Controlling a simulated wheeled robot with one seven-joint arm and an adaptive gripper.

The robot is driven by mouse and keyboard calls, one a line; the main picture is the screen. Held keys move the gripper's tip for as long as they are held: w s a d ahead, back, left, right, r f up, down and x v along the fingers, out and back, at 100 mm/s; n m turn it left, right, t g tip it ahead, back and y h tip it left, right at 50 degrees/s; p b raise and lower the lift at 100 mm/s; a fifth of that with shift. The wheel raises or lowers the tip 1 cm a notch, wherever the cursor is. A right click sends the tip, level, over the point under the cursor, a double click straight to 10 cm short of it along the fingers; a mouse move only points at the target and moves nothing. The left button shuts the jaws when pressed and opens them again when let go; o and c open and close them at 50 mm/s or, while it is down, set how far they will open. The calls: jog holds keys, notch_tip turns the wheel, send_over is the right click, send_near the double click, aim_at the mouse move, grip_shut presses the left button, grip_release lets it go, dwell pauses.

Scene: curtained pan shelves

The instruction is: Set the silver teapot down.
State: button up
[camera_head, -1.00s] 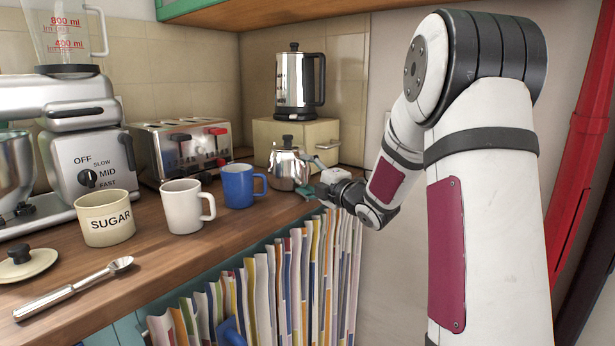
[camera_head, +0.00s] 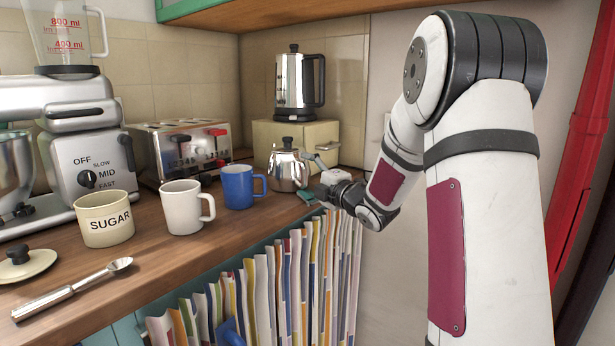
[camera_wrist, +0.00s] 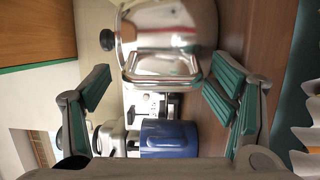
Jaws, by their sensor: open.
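The silver teapot (camera_head: 288,172), with a black lid knob, stands upright on the wooden counter in the head view, in front of the cream box. It fills the top middle of the wrist view (camera_wrist: 180,22), with its metal handle towards me. My gripper (camera_head: 311,180) is just right of the teapot. In the wrist view the fingers (camera_wrist: 160,88) are spread wide, with a gap on each side of the handle, and hold nothing. The teapot's far side is hidden.
A blue mug (camera_head: 238,188), white mug (camera_head: 182,210) and sugar pot (camera_head: 105,222) stand left of the teapot. A toaster (camera_head: 160,150) is behind them. A black-handled kettle (camera_head: 294,82) stands on the cream box (camera_head: 270,130).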

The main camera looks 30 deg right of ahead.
jog(key=s, duration=1.2)
jog(key=shift+d+f, duration=0.2)
jog(key=shift+d, duration=0.05)
jog(key=shift+c, duration=0.5)
grip_shut()
jog(key=shift+s, duration=0.1)
dwell(0.5)
jog(key=s+b, duration=0.1)
jog(key=s, duration=1)
jog(key=shift+s+d+b, duration=0.3)
jog(key=shift+s+d, duration=0.05)
dwell(0.6)
jog(key=shift+w+f, duration=0.1)
dwell(0.4)
